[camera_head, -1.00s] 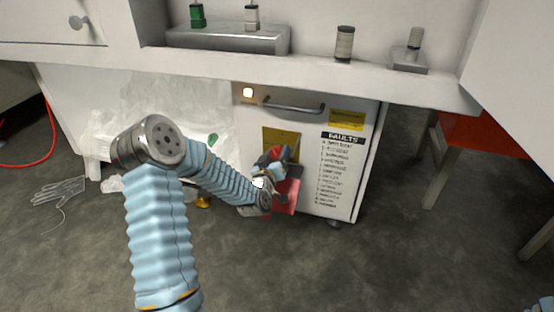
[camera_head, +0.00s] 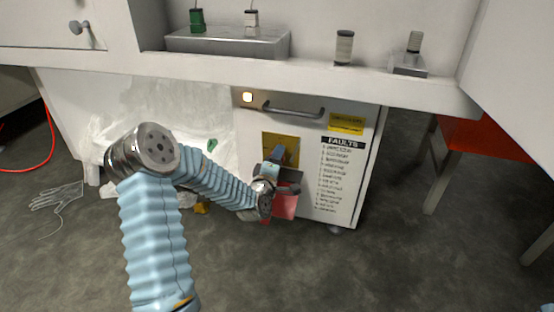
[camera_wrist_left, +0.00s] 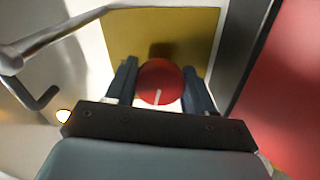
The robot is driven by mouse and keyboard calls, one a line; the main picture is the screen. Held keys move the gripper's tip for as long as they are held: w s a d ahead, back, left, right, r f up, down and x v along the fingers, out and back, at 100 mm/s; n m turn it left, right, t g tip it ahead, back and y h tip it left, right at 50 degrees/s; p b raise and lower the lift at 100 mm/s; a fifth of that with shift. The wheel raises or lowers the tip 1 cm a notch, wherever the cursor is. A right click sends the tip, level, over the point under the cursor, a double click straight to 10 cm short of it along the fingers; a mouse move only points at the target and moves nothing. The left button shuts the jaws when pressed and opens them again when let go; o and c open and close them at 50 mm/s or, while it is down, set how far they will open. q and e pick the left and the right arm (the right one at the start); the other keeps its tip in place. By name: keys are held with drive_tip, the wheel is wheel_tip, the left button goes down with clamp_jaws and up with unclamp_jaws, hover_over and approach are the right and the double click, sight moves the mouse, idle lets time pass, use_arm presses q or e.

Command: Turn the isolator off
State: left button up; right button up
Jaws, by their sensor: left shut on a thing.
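The isolator's round red knob (camera_wrist_left: 160,82) shows in the left wrist view, in front of a yellow plate (camera_wrist_left: 165,35) that also shows on the white cabinet in the head view (camera_head: 272,143). A short white mark on the knob points towards the bottom of the wrist picture. My left gripper (camera_wrist_left: 160,88) has one finger on each side of the knob and is shut on it. In the head view my left gripper (camera_head: 281,157) and wrist hide the knob. My right gripper is not in view.
A lamp (camera_head: 248,97) glows on the cabinet (camera_head: 352,190), left of a metal bar handle (camera_head: 293,108). A red panel (camera_head: 285,203) hangs below the gripper. A bench ledge (camera_head: 330,80) overhangs the cabinet. A red chair (camera_head: 480,137) stands at right.

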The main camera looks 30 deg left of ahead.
use_arm(q)
drive_tip(key=shift+d+f+n, duration=0.1)
drive_tip(key=shift+d+n, duration=0.05)
drive_tip(key=shift+n, duration=0.95)
drive_tip(key=o, duration=1)
drive_tip(key=p+v, duration=0.5)
drive_tip(key=v, duration=0.8)
drive_tip(key=shift+s, duration=0.4)
